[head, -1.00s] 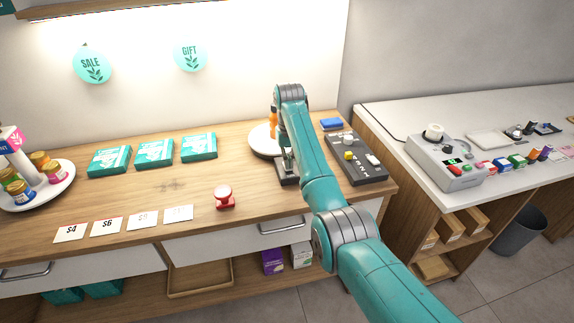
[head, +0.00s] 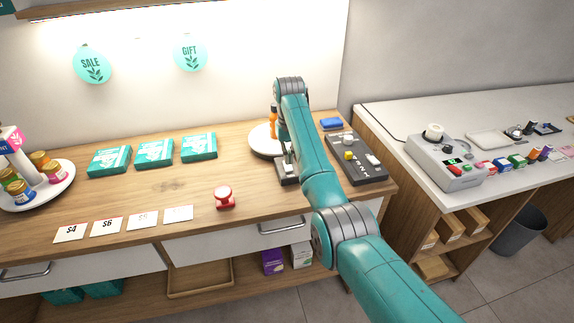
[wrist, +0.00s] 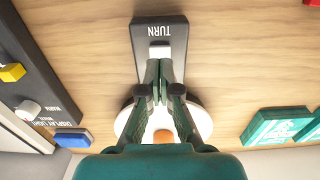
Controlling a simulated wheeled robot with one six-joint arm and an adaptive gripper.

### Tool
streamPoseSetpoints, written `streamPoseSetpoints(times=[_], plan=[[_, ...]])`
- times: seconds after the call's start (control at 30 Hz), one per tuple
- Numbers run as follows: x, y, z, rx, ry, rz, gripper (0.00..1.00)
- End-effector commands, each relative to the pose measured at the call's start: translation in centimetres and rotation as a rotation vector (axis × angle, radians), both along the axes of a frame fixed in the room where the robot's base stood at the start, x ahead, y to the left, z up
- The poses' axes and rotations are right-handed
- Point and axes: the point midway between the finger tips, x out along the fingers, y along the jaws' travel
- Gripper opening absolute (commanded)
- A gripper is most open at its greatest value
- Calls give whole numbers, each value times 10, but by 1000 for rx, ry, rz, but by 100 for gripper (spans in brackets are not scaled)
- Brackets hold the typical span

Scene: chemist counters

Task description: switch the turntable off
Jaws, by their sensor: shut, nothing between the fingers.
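The turntable is a white round disc (head: 260,146) with an orange bottle (head: 273,122) on it, partly hidden behind my arm. In front of it lies a dark switch box (head: 286,180), marked TURN in the wrist view (wrist: 160,31). A white rocker or lever (wrist: 159,52) shows on the box, right at my fingertips. My gripper (wrist: 160,62) is shut and empty, pointing at the box's white part. I cannot tell whether the fingertips touch it. In the wrist view the disc (wrist: 124,122) shows behind the fingers.
A dark panel (head: 362,171) with a yellow knob and white switches lies right of the box. A blue block (head: 331,123) lies behind it. Teal boxes (head: 154,153) line the back. The counter's middle is clear.

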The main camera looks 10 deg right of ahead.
Motion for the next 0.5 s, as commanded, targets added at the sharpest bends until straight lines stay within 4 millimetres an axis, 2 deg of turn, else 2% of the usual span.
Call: streamPoseSetpoints(times=[0.5], plan=[[0, 0, 37, 0, -1, 0, 0]])
